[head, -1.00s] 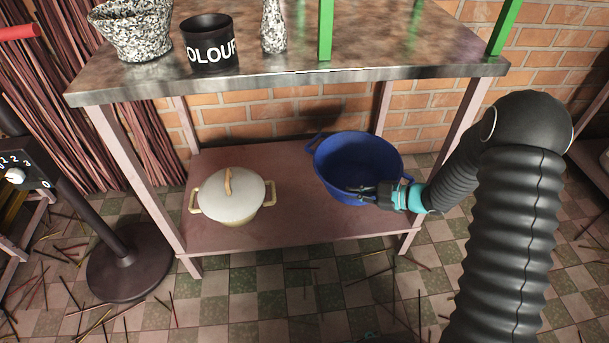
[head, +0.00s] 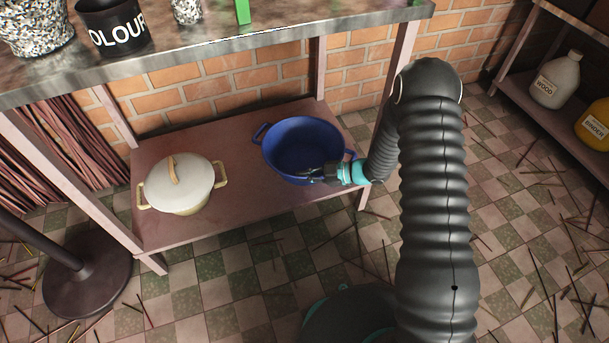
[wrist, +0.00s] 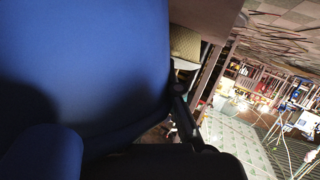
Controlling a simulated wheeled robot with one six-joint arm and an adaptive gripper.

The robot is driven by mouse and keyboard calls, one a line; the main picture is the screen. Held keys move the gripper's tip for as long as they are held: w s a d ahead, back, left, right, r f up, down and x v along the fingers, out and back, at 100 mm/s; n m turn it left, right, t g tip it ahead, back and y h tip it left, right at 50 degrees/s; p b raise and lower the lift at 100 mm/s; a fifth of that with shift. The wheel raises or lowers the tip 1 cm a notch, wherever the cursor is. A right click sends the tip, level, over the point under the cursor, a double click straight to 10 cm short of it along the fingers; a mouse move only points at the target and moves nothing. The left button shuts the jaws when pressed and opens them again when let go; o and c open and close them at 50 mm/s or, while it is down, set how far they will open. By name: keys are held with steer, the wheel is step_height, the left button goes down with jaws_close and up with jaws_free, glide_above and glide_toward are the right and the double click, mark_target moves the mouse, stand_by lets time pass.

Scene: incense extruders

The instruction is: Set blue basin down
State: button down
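The blue basin (head: 296,142) is upright over the right part of the table's lower shelf (head: 222,212), its open top facing up. I cannot tell whether its base touches the shelf. My gripper (head: 318,174) is at the basin's near right rim, with a dark finger reaching over the inside, and looks shut on that rim. In the wrist view the basin (wrist: 90,60) fills the left side as a large blue surface. A black finger of my gripper (wrist: 183,112) lies along its right edge; the contact itself is hidden.
A cream lidded pot (head: 180,185) stands left of the basin on the same shelf, with bare shelf between them. The metal tabletop (head: 215,48) is above, and a pink table leg (head: 392,70) rises behind my arm. Thin sticks litter the checkered floor.

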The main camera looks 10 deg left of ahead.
steer(key=c, duration=1.3)
jaws_free()
steer(key=shift+f, duration=0.1)
steer(key=shift+d+r, duration=0.15)
steer(key=shift+r, duration=0.1)
steer(key=v, duration=1.1)
steer(key=shift+d+r, duration=0.1)
steer(key=shift+d, duration=0.2)
steer(key=shift+w, duration=0.1)
